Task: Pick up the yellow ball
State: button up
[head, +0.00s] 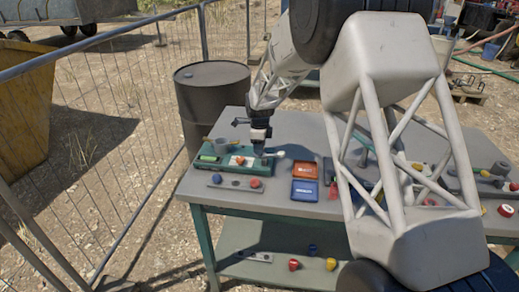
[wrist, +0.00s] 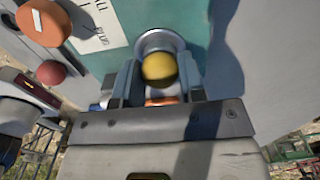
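The yellow ball (wrist: 158,68) is in the wrist view, in front of a round silver cup (wrist: 160,42) on a teal-green board (wrist: 213,25). My gripper (wrist: 160,72) has its two fingers apart, one on each side of the ball. I cannot tell whether either finger touches it. In the head view my gripper (head: 260,152) points down over the right part of the green board (head: 215,170) on the table. The ball between the fingers cannot be made out there.
An orange knob (wrist: 43,22) and a red ball (wrist: 50,72) lie left in the wrist view. An orange tray (head: 305,170) and a blue tray (head: 304,192) stand right of the board. A dark barrel (head: 212,95) stands behind the grey table (head: 240,203).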

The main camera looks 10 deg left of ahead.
jog(key=shift+c, duration=1.4)
jog(key=shift+r, duration=0.1)
jog(key=shift+r, duration=0.45)
notch_tip(320, 180, up, 3)
jog(key=shift+s+f, duration=0.1)
jog(key=shift+f, duration=0.05)
jog(key=s+d, duration=0.3)
jog(key=s, duration=0.4)
jog(key=s+d+r, duration=0.1)
jog(key=s+d, duration=0.2)
jog(key=s, duration=0.4)
jog(key=shift+s, duration=0.35)
jog(key=shift+r, duration=0.1)
